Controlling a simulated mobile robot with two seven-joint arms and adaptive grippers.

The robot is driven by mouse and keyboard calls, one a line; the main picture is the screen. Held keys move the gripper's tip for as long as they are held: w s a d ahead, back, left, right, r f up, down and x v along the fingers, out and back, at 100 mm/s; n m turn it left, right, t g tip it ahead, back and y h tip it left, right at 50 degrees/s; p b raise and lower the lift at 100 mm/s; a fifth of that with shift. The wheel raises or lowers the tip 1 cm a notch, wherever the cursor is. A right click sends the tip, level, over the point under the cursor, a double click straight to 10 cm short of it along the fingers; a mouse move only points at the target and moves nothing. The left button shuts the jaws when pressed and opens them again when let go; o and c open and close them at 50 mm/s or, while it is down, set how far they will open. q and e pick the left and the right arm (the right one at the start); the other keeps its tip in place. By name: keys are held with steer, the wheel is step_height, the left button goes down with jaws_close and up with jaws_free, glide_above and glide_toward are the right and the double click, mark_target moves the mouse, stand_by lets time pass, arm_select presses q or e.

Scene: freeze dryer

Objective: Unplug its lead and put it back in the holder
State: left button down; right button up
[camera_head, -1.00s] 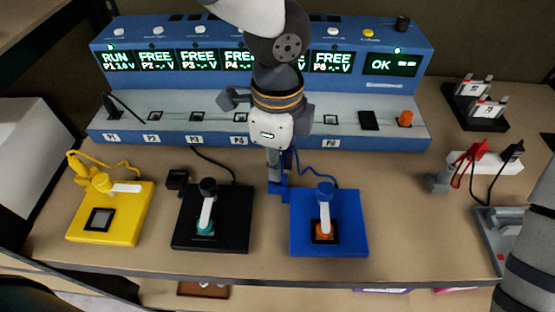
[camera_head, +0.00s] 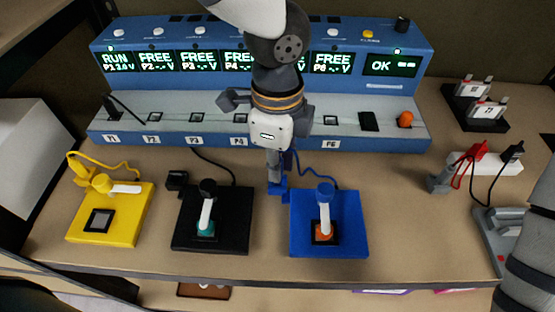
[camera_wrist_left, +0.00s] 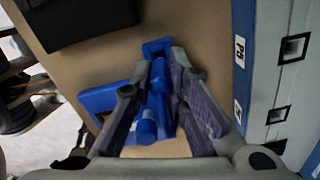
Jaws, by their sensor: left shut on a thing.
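My left gripper (camera_head: 277,165) reaches down just behind the blue pad; its fingers (camera_wrist_left: 165,75) show in the left wrist view. They are shut on a blue plug (camera_wrist_left: 147,128). The blue holder (camera_head: 278,190) is right at the fingertips and also shows in the left wrist view (camera_wrist_left: 157,46). I cannot tell how far the plug sits in it. The blue lead (camera_head: 318,169) runs to the blue pad (camera_head: 352,220). A black plug (camera_head: 109,106) stands in socket P1. My right gripper is out of view.
The blue charger console (camera_head: 300,100) spans the back. A yellow pad (camera_head: 135,215) and black pad (camera_head: 230,235) lie left, with an empty-looking black holder (camera_head: 177,179). Grey equipment (camera_head: 500,228) and a white block (camera_head: 495,162) stand right. My right arm covers the right edge.

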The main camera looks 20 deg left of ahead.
arm_select(q)
steer(key=shift+f, duration=1.2)
stand_by(0.5)
steer(key=c, duration=1.5)
jaws_free()
steer(key=shift+r, duration=0.1)
